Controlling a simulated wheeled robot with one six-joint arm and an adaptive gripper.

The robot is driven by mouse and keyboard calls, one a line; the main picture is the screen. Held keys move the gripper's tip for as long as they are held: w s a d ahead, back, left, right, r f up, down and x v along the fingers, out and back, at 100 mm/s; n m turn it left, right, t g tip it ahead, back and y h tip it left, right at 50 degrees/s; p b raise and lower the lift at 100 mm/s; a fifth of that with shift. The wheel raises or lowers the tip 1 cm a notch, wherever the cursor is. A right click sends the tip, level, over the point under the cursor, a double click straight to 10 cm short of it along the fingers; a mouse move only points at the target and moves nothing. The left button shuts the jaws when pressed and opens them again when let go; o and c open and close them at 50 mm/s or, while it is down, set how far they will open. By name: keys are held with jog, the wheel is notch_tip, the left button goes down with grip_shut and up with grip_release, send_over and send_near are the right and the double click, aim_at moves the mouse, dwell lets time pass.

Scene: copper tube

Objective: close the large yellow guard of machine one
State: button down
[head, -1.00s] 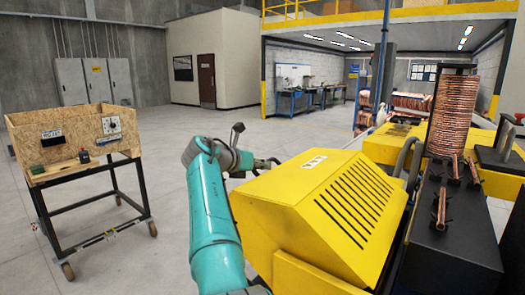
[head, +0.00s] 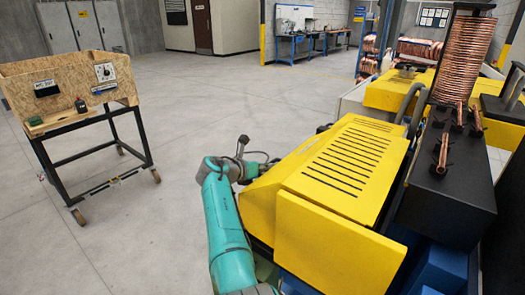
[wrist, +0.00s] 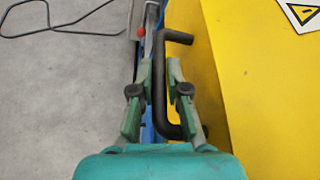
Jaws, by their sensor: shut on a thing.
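The large yellow guard (head: 355,155), with rows of dark slots, is at the centre right of the head view. Its slotted face lies tilted, nearly level, just above the yellow front panel (head: 335,245). In the wrist view, the guard's yellow face (wrist: 245,90) fills the right side, with a black bar handle (wrist: 160,90) along its left edge. My gripper (wrist: 160,72) is shut on this handle, one finger on each side. In the head view my arm reaches along the guard's left side, and the guard hides the fingers and handle.
A copper coil (head: 462,55) and short copper tubes (head: 442,155) stand on the dark unit at right. A wooden wheeled cart (head: 70,85) stands at left. The concrete floor between cart and machine is clear.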

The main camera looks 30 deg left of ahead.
jog(key=shift+s+d+f, duration=0.1)
jog(key=shift+d+f, duration=0.15)
jog(key=shift+f, duration=0.4)
jog(key=shift+d+f, duration=0.25)
jog(key=shift+f, duration=0.55)
jog(key=c, duration=1.2)
grip_release()
jog(key=shift+d+f, duration=0.1)
jog(key=shift+s, duration=0.1)
jog(key=v, duration=0.4)
jog(key=shift+a, duration=0.35)
jog(key=shift+d+r, duration=0.15)
jog(key=shift+r, duration=0.3)
jog(key=v, duration=0.8)
